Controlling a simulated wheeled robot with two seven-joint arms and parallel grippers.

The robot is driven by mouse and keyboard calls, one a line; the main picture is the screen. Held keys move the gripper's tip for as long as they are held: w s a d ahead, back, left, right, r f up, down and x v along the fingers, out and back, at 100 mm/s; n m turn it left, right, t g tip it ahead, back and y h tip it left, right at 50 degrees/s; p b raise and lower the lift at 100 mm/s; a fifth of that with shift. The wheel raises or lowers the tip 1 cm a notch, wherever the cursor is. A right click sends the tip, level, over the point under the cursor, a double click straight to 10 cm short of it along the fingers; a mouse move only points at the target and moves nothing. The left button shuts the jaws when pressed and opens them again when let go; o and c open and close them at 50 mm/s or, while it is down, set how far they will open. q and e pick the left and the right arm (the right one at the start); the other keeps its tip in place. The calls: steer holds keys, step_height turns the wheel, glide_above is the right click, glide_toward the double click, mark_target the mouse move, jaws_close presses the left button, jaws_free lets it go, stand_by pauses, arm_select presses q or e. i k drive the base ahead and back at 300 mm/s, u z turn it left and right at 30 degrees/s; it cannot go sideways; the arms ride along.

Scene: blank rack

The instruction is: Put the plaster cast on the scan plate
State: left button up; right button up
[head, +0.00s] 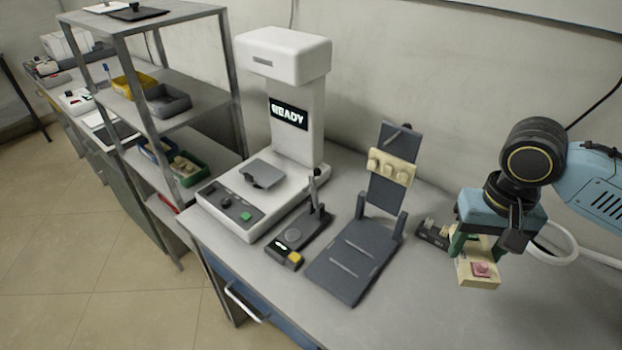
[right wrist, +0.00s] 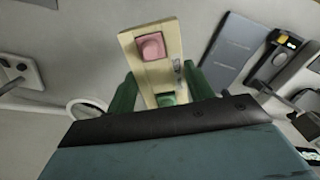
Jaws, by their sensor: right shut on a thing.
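My right gripper (head: 474,250) is shut on a cream block, which looks like the plaster cast (head: 478,277). It holds the block over the right part of the bench. The cast has a pink raised piece on its face. In the right wrist view the cast (right wrist: 160,74) sits between the green fingers (right wrist: 162,95), with the pink piece and a green piece showing. The scan plate (head: 264,172) is a small grey plate on the base of the white scanner (head: 300,130), whose display reads READY. It looks empty. My left gripper is not in view.
A dark upright stand (head: 360,255) with a cream bumpy block (head: 391,166) on it stands between scanner and right gripper. A small dark device (head: 300,232) with a lever stands before the scanner. A metal shelf rack (head: 147,90) with bins is at left.

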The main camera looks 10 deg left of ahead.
mark_target(262, 171)
steer(key=u, duration=0.75)
steer(key=k, duration=1)
steer(key=u, duration=1.45)
steer(key=i, duration=1.7)
steer(key=z, duration=0.85)
steer(key=i, duration=0.7)
steer(key=z, duration=0.8)
